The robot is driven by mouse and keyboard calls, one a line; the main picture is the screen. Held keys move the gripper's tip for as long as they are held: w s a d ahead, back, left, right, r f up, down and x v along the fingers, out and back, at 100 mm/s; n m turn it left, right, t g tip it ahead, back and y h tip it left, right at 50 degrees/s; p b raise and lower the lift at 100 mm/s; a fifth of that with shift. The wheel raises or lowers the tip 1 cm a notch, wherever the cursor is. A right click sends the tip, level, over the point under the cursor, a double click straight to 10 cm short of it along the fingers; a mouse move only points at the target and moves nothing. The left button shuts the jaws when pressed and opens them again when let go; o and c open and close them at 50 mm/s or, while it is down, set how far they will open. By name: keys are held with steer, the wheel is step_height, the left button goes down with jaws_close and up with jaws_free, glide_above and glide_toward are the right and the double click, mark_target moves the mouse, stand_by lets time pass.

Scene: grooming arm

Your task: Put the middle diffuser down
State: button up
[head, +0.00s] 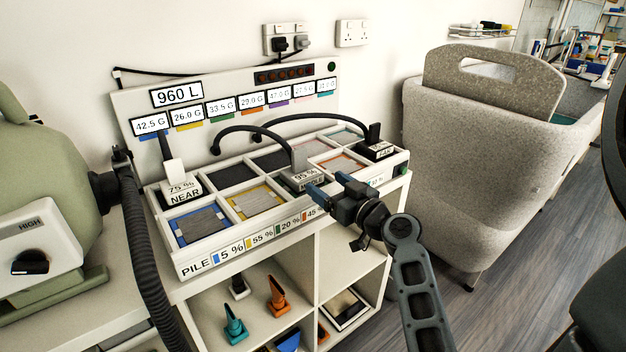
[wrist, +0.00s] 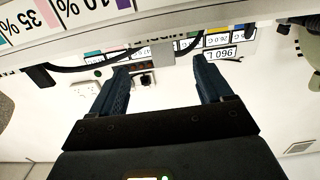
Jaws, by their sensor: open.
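The near diffuser (head: 176,183) stands at the tray's left and the far diffuser (head: 380,148) at its right. A display panel (head: 240,95) rises behind. Black hoses arch over the tray. Shelves below hold coloured nozzles (head: 277,295).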

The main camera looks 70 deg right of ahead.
mark_target(301, 159)
steer(key=w+r, duration=0.1)
steer(key=w+d+p, duration=0.1)
steer(key=w+r+p, duration=0.1)
steer(key=shift+d+r, duration=0.25)
steer(key=shift+r, duration=0.1)
steer(key=shift+c, duration=0.2)
steer(key=shift+f+p+x, duration=0.15)
steer(key=shift+p+x, duration=0.25)
steer(key=shift+x, duration=0.9)
steer(key=shift+f+p+x, duration=0.15)
steer(key=shift+p+x, duration=0.25)
steer(key=shift+x, duration=0.9)
steer(key=shift+f+p+x, duration=0.2)
steer(key=shift+p+x, duration=0.2)
steer(key=shift+x, duration=0.9)
steer(key=shift+d, duration=0.1)
steer(key=shift+s, duration=0.1)
jaws_close()
steer(key=shift+r, duration=0.1)
steer(key=shift+r, duration=0.1)
